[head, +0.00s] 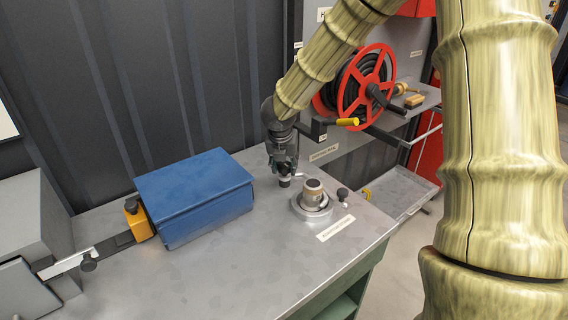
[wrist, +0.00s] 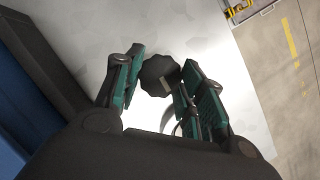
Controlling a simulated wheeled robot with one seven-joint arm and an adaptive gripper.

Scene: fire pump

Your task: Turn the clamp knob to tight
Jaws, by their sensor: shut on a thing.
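A dark, lobed clamp knob (wrist: 160,76) with a pale mark sits between the two fingers of my gripper (wrist: 162,64) in the wrist view. In the head view my gripper (head: 284,172) points down at the left side of a round metal fixture (head: 312,214), and the dark knob (head: 284,182) shows just below its fingers. The gripper is shut on this knob. A pale cylindrical part with a dark band (head: 313,192) stands upright in the fixture. In the wrist view the fixture is mostly hidden behind the right finger.
A second dark knob (head: 342,194) stands right of the fixture. A blue box (head: 195,196) lies left of my gripper on the metal bench (head: 225,275). A red hose reel (head: 366,85) with a yellow-ended handle is behind. The bench front is clear.

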